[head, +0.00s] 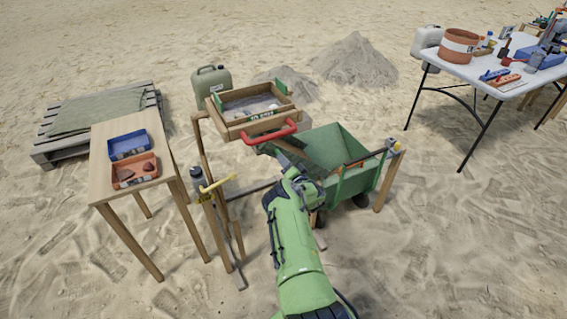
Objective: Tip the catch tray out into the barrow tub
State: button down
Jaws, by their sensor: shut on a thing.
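The green barrow tub (353,183) stands in the middle, its open top showing. A brown board-like thing, which looks like the catch tray (291,153), slants down at the tub's left side, below the sieve. My gripper (294,178) is at the near left corner of the tub, at the lower end of the brown thing, and is shut on what appears to be this tray. The wrist hides the fingertips and the grip. I cannot tell how much soil is in the tray.
A wooden sieve (232,132) with a red handle (270,133) sits on a wooden frame just left of the tub. A small table (102,178) with blue and orange bins stands left. A white table (478,76) stands far right. Open sand lies in front.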

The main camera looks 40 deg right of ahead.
jog(key=c, duration=1)
grip_release()
jog(key=shift+s+d+r, duration=0.1)
jog(key=shift+d+r, duration=0.3)
jog(key=shift+r, duration=0.05)
jog(key=shift+c, duration=0.2)
jog(key=shift+o, duration=0.3)
jog(key=shift+f, duration=0.15)
jog(key=shift+a, duration=0.1)
jog(key=p+v, duration=0.6)
jog(key=v, duration=0.9)
jog(key=shift+s+a, duration=0.2)
jog(key=shift+s, duration=0.15)
